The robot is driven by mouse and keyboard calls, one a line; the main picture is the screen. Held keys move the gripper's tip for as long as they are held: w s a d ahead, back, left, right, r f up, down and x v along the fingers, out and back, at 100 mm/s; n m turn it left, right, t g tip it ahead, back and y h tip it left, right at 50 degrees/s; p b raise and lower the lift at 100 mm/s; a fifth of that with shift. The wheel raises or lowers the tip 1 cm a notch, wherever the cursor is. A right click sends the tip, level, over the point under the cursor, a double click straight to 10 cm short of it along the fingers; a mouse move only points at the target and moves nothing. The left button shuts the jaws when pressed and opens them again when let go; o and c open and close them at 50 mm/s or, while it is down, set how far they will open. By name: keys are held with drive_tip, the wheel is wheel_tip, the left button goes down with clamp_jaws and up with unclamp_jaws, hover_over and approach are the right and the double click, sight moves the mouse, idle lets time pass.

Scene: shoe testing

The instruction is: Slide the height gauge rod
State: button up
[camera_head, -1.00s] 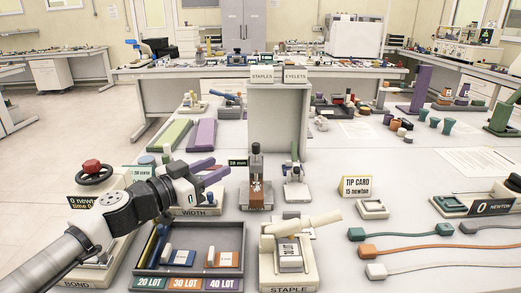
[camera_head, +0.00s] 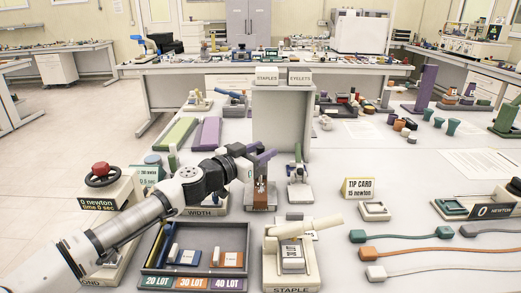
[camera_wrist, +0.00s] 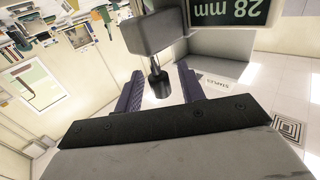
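The height gauge (camera_head: 260,197) is the small brown-and-grey stand in the middle of the near table; my gripper hides its upper part in the head view. In the wrist view a short dark rod (camera_wrist: 159,84) sticks out from a grey block (camera_wrist: 152,34), beside a dark plate reading "28 mm" (camera_wrist: 240,9), upside down. My gripper (camera_head: 263,158) is at the top of the gauge. Its purple fingers are apart in the wrist view (camera_wrist: 158,92). The rod end shows in the gap between them; whether it lies between the fingers or beyond them I cannot tell.
A grey upright panel (camera_head: 281,110) stands close behind the gauge. A small grey-white press (camera_head: 299,187) stands just to its right. A dark lot tray (camera_head: 155,247) and the staple fixture (camera_head: 283,277) are in front.

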drive_tip(key=shift+c, duration=0.2)
clamp_jaws()
wheel_tip(320, 180, up, 2)
drive_tip(key=shift+r+p, duration=0.1)
drive_tip(key=shift+p, duration=1.15)
drive_tip(key=shift+o, duration=0.2)
unclamp_jaws()
